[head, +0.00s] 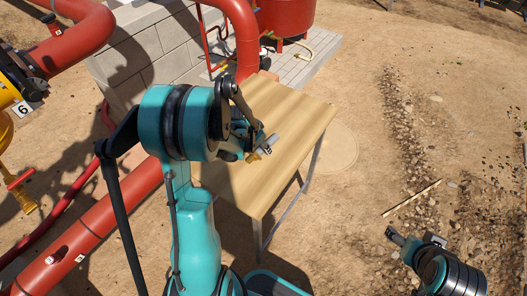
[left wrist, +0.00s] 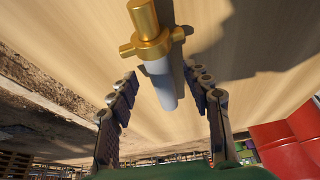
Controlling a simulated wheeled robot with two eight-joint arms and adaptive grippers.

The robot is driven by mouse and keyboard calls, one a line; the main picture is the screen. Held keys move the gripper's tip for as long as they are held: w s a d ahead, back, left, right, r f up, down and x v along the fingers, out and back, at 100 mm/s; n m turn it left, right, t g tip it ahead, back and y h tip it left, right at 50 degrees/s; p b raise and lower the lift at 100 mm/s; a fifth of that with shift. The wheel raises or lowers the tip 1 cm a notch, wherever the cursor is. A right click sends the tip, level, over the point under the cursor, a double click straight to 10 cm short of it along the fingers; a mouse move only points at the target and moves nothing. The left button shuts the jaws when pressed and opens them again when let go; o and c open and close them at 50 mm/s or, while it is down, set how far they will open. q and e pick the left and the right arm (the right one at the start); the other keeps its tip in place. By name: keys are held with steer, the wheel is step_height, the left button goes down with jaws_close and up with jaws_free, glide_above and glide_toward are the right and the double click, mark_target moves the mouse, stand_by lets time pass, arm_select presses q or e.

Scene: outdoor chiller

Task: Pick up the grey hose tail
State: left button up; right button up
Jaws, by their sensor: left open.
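The grey hose tail (left wrist: 161,86) is a short grey tube joined to a brass coupling with side lugs (left wrist: 150,38). It lies on the wooden table top (left wrist: 75,45). My left gripper (left wrist: 160,74) is open, with one finger on each side of the grey tube; a gap shows on both sides. In the head view the hose tail (head: 266,146) shows small on the table, partly hidden by my left gripper (head: 252,146). My right gripper (head: 397,237) is at lower right over the ground, away from the table; its jaw state is unclear.
The table (head: 290,120) has a bare top around the hose tail. Large red pipes (head: 95,235) run along the left, and a block wall (head: 150,45) stands behind. A red tank (head: 285,15) is at the back. Open sandy ground (head: 360,90) lies to the right.

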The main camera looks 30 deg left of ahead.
arm_select(q)
steer(key=shift+w+f, duration=0.3)
steer(key=shift+f, duration=0.3)
steer(key=shift+r, duration=0.1)
steer(key=shift+c, duration=1.3)
jaws_close()
